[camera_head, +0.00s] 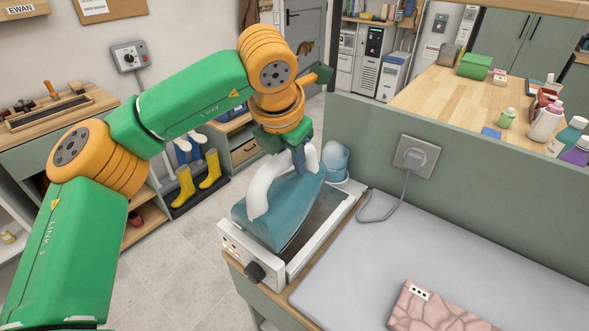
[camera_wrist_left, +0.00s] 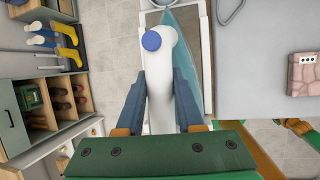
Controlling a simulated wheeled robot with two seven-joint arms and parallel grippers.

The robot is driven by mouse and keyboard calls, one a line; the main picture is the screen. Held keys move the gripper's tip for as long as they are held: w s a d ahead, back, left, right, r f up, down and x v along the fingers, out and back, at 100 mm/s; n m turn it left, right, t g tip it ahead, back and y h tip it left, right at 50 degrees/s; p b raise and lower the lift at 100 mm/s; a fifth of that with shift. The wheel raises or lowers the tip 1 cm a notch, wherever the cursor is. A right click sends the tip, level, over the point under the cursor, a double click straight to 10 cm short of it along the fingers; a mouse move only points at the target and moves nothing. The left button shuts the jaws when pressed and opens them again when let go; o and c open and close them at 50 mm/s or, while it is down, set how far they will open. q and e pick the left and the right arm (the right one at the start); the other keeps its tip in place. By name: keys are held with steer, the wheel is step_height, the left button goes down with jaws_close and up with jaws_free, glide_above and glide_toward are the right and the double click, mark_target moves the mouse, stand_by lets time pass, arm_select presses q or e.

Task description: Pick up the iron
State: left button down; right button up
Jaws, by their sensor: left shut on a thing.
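The iron (camera_head: 277,207) has a teal body and a white arched handle. It rests on a white iron stand (camera_head: 313,237) with a black knob, at the left end of the ironing surface. My left gripper (camera_head: 299,165) reaches down from above and is shut on the iron's handle. In the left wrist view, the fingers of the left gripper (camera_wrist_left: 160,95) lie on both sides of the white handle (camera_wrist_left: 160,85), with part of the teal body (camera_wrist_left: 187,35) beyond. I cannot tell whether the iron is lifted off the stand. My right gripper is not in view.
A folded pink patterned towel (camera_head: 435,308) lies on the grey ironing surface (camera_head: 385,255). A cord (camera_head: 385,212) runs to a wall socket (camera_head: 416,155) on the green partition. The ironing surface's middle is clear.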

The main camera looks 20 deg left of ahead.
mark_target(274, 162)
arm_select(q)
steer(key=s+r+b, duration=0.1)
steer(key=s+r, duration=0.1)
steer(key=s, duration=0.1)
steer(key=s+a+r+b, duration=0.1)
steer(key=s+r, duration=0.1)
steer(key=shift+s+r, duration=0.4)
steer(key=s+a+r, duration=0.1)
steer(key=s+r, duration=0.2)
steer(key=s, duration=0.3)
steer(key=shift+s+r+b, duration=0.15)
steer(key=shift+s+b, duration=0.15)
steer(key=shift+a, duration=0.1)
